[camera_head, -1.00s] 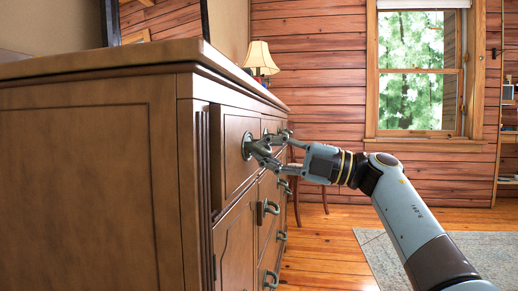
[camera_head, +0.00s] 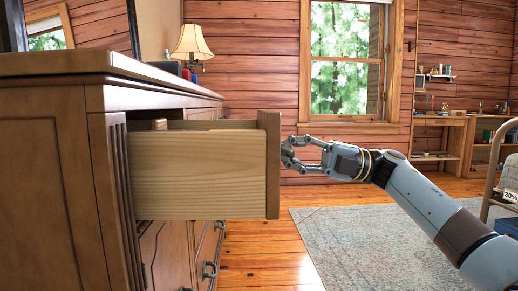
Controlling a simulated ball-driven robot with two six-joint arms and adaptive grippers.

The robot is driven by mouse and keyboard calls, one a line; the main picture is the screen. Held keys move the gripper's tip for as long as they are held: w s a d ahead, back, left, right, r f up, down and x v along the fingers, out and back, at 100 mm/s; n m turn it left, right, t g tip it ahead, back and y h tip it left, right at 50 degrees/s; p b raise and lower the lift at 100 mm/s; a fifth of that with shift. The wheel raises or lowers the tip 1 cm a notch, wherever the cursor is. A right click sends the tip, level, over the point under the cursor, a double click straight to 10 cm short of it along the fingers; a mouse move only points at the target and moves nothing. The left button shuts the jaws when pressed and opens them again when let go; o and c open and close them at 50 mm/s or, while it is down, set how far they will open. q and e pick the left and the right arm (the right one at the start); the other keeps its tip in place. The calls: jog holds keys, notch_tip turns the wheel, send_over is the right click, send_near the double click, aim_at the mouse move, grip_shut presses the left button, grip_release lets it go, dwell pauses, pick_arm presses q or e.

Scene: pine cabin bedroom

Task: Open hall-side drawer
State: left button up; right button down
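The hall-side drawer (camera_head: 200,175) stands pulled well out of the brown dresser (camera_head: 45,170). Its pale wooden side faces me, and its brown front (camera_head: 269,160) is seen nearly edge-on. My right gripper (camera_head: 289,154) is at the outer face of that front, with its fingers closed around the drawer's handle. The handle is mostly hidden by the fingers. My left gripper is not in view.
Other dresser handles (camera_head: 209,270) show below the open drawer. A lamp (camera_head: 193,44) stands on the dresser's far end. The floor and grey rug (camera_head: 345,240) in front are clear.

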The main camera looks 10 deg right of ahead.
jog(key=r+v, duration=0.1)
jog(key=v, duration=0.6)
jog(key=shift+d, duration=0.2)
jog(key=shift+s+f, duration=0.1)
jog(key=shift+s, duration=0.05)
jog(key=c, duration=1.3)
grip_release()
jog(key=shift+c, duration=0.2)
jog(key=v, duration=1.2)
